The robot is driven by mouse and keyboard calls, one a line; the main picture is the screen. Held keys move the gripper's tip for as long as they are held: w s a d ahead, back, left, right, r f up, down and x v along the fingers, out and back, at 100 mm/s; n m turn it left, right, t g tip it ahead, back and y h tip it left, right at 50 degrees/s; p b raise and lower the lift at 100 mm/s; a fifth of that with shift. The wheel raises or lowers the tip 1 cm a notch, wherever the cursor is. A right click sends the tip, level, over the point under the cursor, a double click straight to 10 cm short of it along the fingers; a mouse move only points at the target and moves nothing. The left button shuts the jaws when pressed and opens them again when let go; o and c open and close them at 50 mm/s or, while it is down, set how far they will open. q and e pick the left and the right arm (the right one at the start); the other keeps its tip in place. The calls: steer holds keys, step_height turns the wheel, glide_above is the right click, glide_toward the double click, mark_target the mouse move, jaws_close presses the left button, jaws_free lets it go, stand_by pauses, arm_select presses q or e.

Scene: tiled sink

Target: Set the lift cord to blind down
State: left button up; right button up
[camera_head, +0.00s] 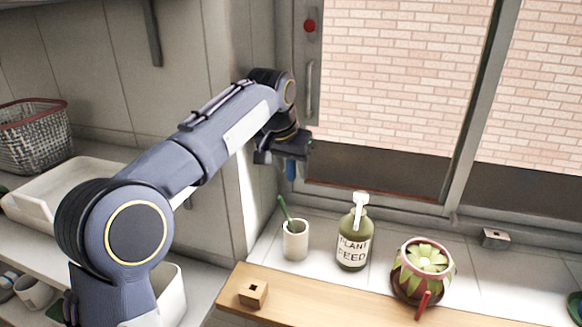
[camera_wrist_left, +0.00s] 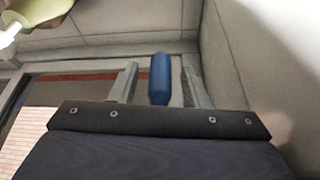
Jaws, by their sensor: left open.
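The lift cord's pull shows as a blue rounded handle (camera_head: 291,168) beside the left side of the window frame in the head view. In the left wrist view the blue handle (camera_wrist_left: 160,80) lies between the two grey fingers. My left gripper (camera_head: 284,154) is at the handle, with its fingers open on either side of it. In the left wrist view a gap shows at the left finger, and the right finger is closer to the handle. The cord itself is hidden by my arm. My right gripper is in neither view.
A cup with a green stick (camera_head: 295,240), a plant feed bottle (camera_head: 353,240) and a potted plant (camera_head: 422,268) stand below the window. A small wooden block (camera_head: 253,293) sits on the wooden ledge. A wire basket (camera_head: 35,137) and white tray (camera_head: 65,193) are at left.

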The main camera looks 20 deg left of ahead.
arm_select(q)
steer(key=shift+f, duration=0.2)
jaws_close()
steer(key=shift+r, duration=0.1)
